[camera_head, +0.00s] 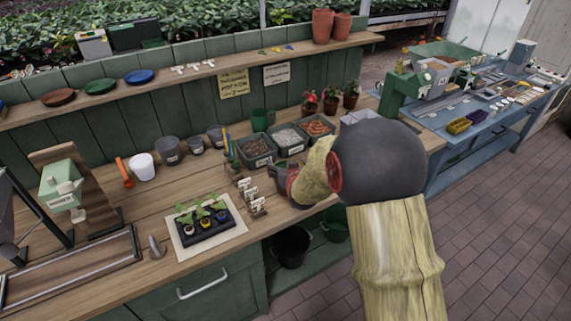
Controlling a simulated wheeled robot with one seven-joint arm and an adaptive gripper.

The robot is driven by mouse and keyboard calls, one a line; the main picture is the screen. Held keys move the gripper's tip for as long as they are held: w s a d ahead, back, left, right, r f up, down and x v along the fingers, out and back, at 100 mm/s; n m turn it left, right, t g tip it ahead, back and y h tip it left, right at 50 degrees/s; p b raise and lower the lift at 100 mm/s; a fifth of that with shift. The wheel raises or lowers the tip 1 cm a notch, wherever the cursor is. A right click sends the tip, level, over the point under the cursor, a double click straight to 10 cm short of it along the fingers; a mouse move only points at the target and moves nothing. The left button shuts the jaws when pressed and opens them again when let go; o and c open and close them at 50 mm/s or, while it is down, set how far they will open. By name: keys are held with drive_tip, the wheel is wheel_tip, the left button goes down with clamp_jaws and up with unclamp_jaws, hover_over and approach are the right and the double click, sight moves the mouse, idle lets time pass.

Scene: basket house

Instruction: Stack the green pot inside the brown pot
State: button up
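A green pot-like container (262,120) stands at the back of the wooden bench, behind the trays. A dark green pot (335,228) sits on the low shelf under the bench, partly hidden by my arm. Stacked reddish-brown pots (322,27) stand on the upper shelf, with another brown pot (342,27) beside them. Which green and brown pots the task names, I cannot tell. My gripper (279,178) is over the front of the bench, right of the seedling tray and in front of the soil trays. My arm partly hides it; its opening and any held thing are unclear.
Small plant labels (253,198) stand close left of my gripper. A seedling tray (207,226), grey pots (168,150), a white pot (142,167) and filled trays (256,150) occupy the bench. Potted plants (330,100) stand behind. A black bucket (291,247) is below.

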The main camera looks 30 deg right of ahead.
drive_tip(key=o, duration=0.3)
drive_tip(key=v, duration=1.2)
idle(0.8)
